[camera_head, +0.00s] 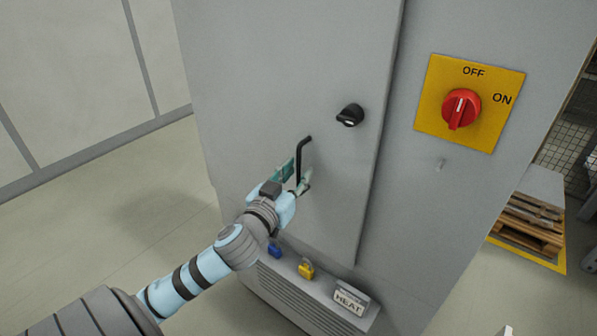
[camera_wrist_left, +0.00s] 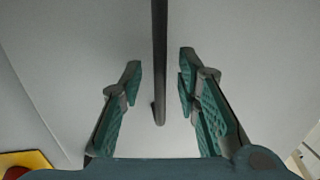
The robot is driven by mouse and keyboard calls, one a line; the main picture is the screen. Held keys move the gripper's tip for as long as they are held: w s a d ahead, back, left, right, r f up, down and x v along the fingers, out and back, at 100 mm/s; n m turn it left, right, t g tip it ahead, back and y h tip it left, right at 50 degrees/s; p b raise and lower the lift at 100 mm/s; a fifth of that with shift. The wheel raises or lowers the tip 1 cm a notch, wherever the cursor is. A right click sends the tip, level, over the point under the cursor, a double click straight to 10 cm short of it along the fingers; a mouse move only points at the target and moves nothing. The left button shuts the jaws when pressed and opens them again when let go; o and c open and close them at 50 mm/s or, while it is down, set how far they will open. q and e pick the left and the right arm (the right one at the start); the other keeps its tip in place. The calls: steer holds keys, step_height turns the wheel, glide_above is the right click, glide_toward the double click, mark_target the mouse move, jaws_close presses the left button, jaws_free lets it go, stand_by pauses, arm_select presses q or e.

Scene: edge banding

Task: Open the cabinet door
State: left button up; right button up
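The grey cabinet door (camera_head: 270,70) is shut in its frame. A black bar handle (camera_head: 302,155) stands upright on the door's lower part, with a black knob (camera_head: 350,115) above and to its right. My left gripper (camera_head: 297,180) is at the lower part of the handle. In the left wrist view the gripper's two green-padded fingers (camera_wrist_left: 160,85) are apart. The dark handle (camera_wrist_left: 160,60) runs between them, and gaps show on both sides. My right gripper is not in view.
A red rotary switch (camera_head: 461,109) sits on a yellow OFF/ON plate (camera_head: 430,110) right of the door. A ledge below carries a blue padlock (camera_head: 274,251), a yellow padlock (camera_head: 306,268) and a HEAT box (camera_head: 350,299). Open floor (camera_head: 120,225) lies to the left; a wooden pallet (camera_head: 528,222) is at right.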

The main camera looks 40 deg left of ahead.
arm_select(q)
steer(key=shift+w+a+r, duration=0.1)
steer(key=shift+w, duration=0.55)
steer(key=shift+c, duration=0.2)
jaws_close()
